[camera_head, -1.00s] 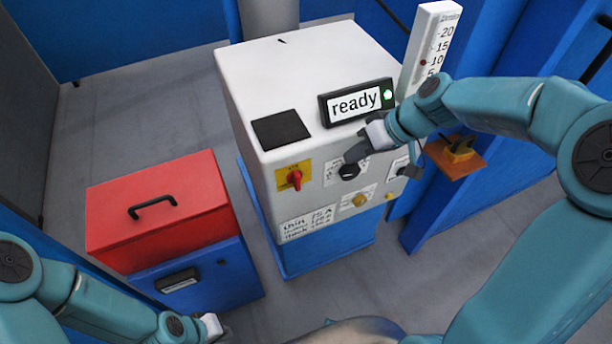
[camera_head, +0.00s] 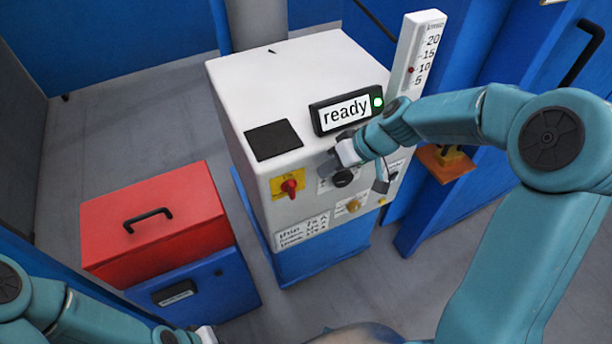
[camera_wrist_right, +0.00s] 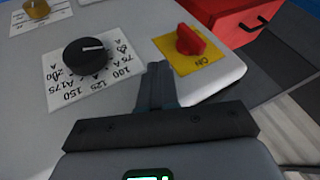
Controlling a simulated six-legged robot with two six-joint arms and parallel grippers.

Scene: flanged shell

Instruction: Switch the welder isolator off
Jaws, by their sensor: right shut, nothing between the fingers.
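The welder isolator is a red rotary handle (camera_head: 289,187) on a yellow plate (camera_head: 277,190), on the front of the white welder cabinet (camera_head: 290,75). In the right wrist view the red handle (camera_wrist_right: 191,41) is right of the fingertips, with "ON" printed on its plate. My right gripper (camera_head: 329,166) is shut and empty, in front of the panel between the isolator and the black dial (camera_head: 343,177). Its closed fingers (camera_wrist_right: 157,70) appear apart from the handle. My left gripper (camera_head: 206,335) is partly cut off at the bottom edge; its fingers cannot be made out.
A black display (camera_head: 347,110) reads "ready" with a green light. The numbered black dial (camera_wrist_right: 86,55) is left of my fingers in the wrist view. A brass knob (camera_head: 353,205) is lower on the panel. A red toolbox (camera_head: 150,220) stands left, with open floor between.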

